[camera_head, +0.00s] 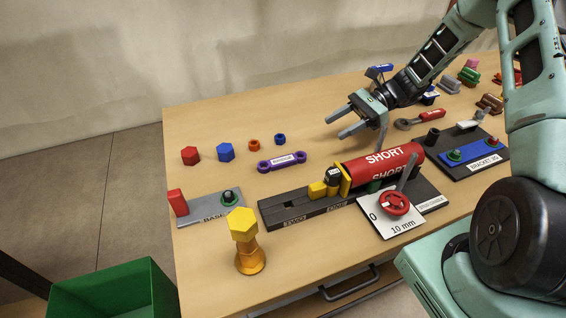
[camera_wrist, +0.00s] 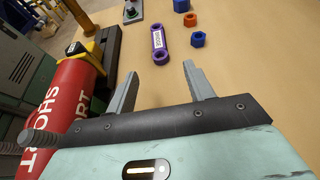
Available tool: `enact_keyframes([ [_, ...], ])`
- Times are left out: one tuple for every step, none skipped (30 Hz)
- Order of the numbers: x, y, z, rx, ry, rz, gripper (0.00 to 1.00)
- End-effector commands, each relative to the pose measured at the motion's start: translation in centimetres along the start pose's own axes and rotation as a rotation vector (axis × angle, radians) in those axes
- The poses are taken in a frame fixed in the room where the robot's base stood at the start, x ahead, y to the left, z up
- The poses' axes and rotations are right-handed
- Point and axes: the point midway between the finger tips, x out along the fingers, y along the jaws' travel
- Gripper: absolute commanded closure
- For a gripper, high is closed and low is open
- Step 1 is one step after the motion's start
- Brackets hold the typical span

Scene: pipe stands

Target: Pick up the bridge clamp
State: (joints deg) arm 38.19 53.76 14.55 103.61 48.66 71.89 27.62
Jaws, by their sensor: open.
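A purple bar with a ring at each end and a white label (camera_head: 270,164) lies flat on the table, left of the middle. I take it for the bridge clamp; its label is too small to read surely. In the wrist view the purple bar (camera_wrist: 155,38) lies lengthwise ahead of my fingers, its near ring just beyond the tips. My gripper (camera_head: 333,127) is open and empty, above the table and to the right of the bar. Its two fingers show spread apart in the wrist view (camera_wrist: 160,70).
A red pipe marked SHORT (camera_head: 384,162) rests on a dark stand (camera_head: 280,211) in front of my gripper. An orange nut (camera_head: 254,145) and a blue nut (camera_head: 280,139) lie behind the bar. A yellow bolt (camera_head: 243,225) stands upright at the front left. The table's back middle is clear.

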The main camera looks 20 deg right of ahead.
Motion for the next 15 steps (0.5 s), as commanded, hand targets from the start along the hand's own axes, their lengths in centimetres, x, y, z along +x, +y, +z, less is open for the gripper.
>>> enact_keyframes([
  [1.1, 0.1, 0.3, 0.002, -0.002, 0.006, 0.47],
  [1.7, 0.1, 0.3, 0.001, -0.002, 0.006, 0.47],
  [2.6, 0.1, 0.3, 0.000, -0.002, 0.007, 0.47],
  [3.2, 0.2, 0.3, 0.001, -0.001, 0.007, 0.47],
  [3.9, 0.2, 0.3, 0.002, -0.002, 0.007, 0.47],
  [4.7, 0.1, 0.4, -0.001, -0.001, 0.007, 0.47],
  [5.3, 0.2, 0.4, -0.001, -0.001, 0.007, 0.47],
  [6.0, 0.2, 0.3, 0.001, -0.001, 0.007, 0.47],
  [6.8, 0.2, 0.3, 0.000, 0.000, 0.008, 0.47],
  [7.4, 0.2, 0.3, -0.001, 0.000, 0.008, 0.47],
  [7.9, 0.2, 0.3, 0.000, 0.001, 0.007, 0.47],
  [8.6, 0.2, 0.3, 0.000, 0.000, 0.007, 0.47],
  [9.1, 0.2, 0.3, -0.001, 0.001, 0.007, 0.47],
  [9.5, 0.2, 0.3, -0.002, 0.001, 0.007, 0.47],
  [9.9, 0.2, 0.2, -0.002, 0.001, 0.005, 0.47],
])
